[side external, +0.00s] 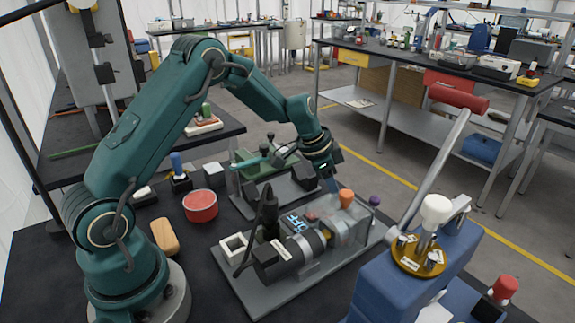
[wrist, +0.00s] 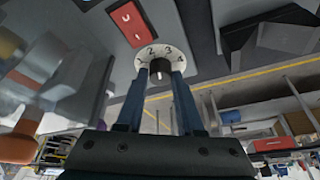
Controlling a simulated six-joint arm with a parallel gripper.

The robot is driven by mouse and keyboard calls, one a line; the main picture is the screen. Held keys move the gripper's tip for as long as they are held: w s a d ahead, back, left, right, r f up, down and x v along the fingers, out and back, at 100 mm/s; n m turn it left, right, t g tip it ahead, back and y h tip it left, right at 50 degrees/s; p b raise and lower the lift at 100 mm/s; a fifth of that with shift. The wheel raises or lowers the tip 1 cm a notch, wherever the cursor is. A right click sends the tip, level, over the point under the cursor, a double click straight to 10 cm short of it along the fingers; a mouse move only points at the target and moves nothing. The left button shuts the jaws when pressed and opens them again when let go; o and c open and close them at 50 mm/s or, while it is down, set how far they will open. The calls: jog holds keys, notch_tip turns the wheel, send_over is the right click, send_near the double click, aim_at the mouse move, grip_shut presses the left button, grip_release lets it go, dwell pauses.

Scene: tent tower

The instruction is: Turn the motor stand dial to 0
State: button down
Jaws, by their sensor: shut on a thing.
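The motor stand (side external: 300,270) is a grey base with a motor on it, in the lower middle of the side view. A blue "OFF" sign shows above the motor. In the wrist view, the dial's pale round plate (wrist: 167,53) carries the numbers 2, 3 and 4, and others are hard to read. My gripper (wrist: 161,78) is shut on the black dial knob (wrist: 159,69), with one finger on each side. I cannot tell surely which number the knob's pale mark points at. In the side view my gripper (side external: 333,186) is at the stand's far side; the dial is hidden there.
A red switch (wrist: 131,22) sits near the dial. An orange knob (side external: 346,198) is close to my gripper. A blue machine with a red-handled lever (side external: 435,160) stands at right. A red round container (side external: 200,206) and a wooden block (side external: 165,237) lie left of the stand.

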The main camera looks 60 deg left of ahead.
jog(key=shift+n, duration=0.3)
jog(key=n+y, duration=0.2)
jog(key=n, duration=0.3)
jog(key=shift+d, duration=0.15)
jog(key=n+y, duration=0.1)
jog(key=n, duration=0.2)
jog(key=n+y, duration=0.1)
jog(key=n, duration=0.2)
jog(key=shift+d+n+g+y, duration=0.15)
jog(key=shift+n+g+y, duration=0.15)
jog(key=c, duration=0.5)
grip_release()
jog(key=shift+c, duration=0.2)
jog(key=shift+d+r, duration=0.1)
jog(key=shift+r, duration=0.4)
jog(key=shift+v, duration=2.05)
